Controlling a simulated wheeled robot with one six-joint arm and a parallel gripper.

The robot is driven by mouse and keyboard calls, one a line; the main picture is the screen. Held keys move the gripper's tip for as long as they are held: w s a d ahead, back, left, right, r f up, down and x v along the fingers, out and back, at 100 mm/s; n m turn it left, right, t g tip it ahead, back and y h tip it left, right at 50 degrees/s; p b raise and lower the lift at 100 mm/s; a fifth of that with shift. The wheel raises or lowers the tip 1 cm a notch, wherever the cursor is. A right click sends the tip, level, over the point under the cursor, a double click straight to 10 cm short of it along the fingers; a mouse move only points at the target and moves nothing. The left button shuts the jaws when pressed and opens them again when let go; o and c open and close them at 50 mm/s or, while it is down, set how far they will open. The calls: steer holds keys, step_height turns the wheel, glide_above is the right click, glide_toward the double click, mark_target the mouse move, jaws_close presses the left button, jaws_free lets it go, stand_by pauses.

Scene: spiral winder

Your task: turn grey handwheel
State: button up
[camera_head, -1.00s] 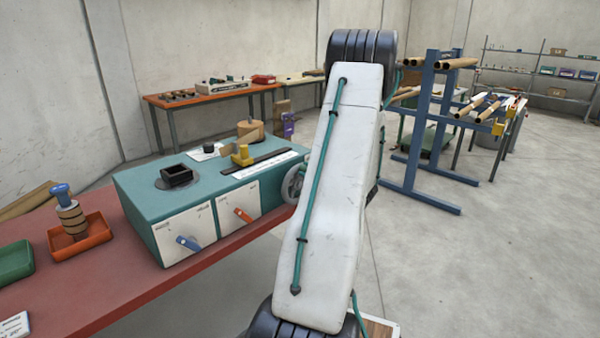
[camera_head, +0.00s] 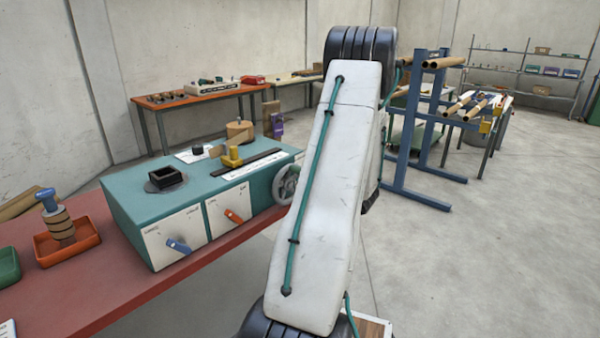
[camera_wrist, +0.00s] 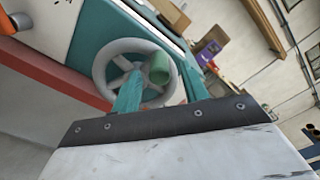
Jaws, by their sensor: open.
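The grey handwheel (camera_head: 286,184) is on the right end of the teal winder housing (camera_head: 135,195), partly covered by my arm in the head view. In the wrist view the handwheel (camera_wrist: 128,45) shows its round rim, spokes and a green knob (camera_wrist: 159,68) standing out from it. My gripper (camera_wrist: 160,70) is open, with its two teal fingers pointing at the wheel and the knob appearing between their tips. I cannot tell whether either finger touches the knob or rim. In the head view my gripper is hidden behind my arm.
The winder stands on a red bench (camera_head: 90,285). Its front has a blue lever (camera_head: 178,246) and an orange lever (camera_head: 234,216). An orange tray (camera_head: 45,255) with a spool stands left of it. A blue rack (camera_head: 415,150) stands right; open floor lies in front.

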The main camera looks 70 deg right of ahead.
steer(key=v, duration=0.4)
stand_by(0.6)
steer(key=w+a+r+n+g+y, duration=0.1)
steer(key=w+a+n+g+y, duration=0.3)
steer(key=a, duration=0.6)
steer(key=w+a+r+n+g+y, duration=0.1)
steer(key=w+a+n+g+y, duration=0.2)
steer(key=a+y, duration=0.5)
steer(key=w+a+r+n+g+y, duration=0.1)
steer(key=w+a+n+g+y, duration=0.3)
steer(key=a, duration=0.8)
steer(key=s+a+r+n+g+h, duration=0.1)
steer(key=s+a+r+n+h, duration=0.1)
steer(key=a+n, duration=0.4)
steer(key=s+a+r+n+g+h, duration=0.2)
steer(key=s+a+r+n+h, duration=0.1)
steer(key=a, duration=0.8)
steer(key=s+a+r+n+g+h, duration=0.1)
steer(key=a+r+n+h, duration=0.3)
steer(key=a+n, duration=0.5)
steer(key=shift+s+r+n+h, duration=0.3)
steer(key=shift+s+r+n, duration=0.2)
steer(key=shift+s+r, duration=0.25)
